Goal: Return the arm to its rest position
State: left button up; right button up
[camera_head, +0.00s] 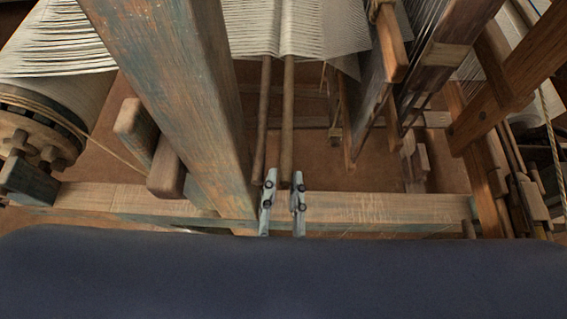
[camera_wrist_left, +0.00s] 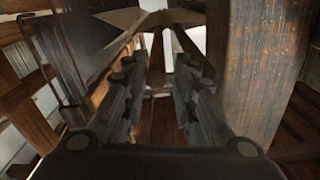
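My left gripper (camera_head: 283,190) shows at the lower middle of the head view. Its two grey fingers stand apart and point away over the loom's front beam. Nothing shows between them. The left wrist view also shows the gripper (camera_wrist_left: 157,85) with a clear gap between its fingers. A broad dark blue surface across the bottom of the head view hides the rest of the left arm. My right gripper is in neither view.
A thick wooden post (camera_head: 185,100) stands just left of the gripper; a wooden post (camera_wrist_left: 268,70) is close at right in the wrist view. The front beam (camera_head: 380,207) runs across. Warp threads (camera_head: 300,25) and a cloth roll (camera_head: 60,100) lie farther back.

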pick_arm(q)
jog(key=shift+s+d, duration=0.15)
jog(key=shift+s, duration=0.95)
jog(key=shift+s, duration=0.1)
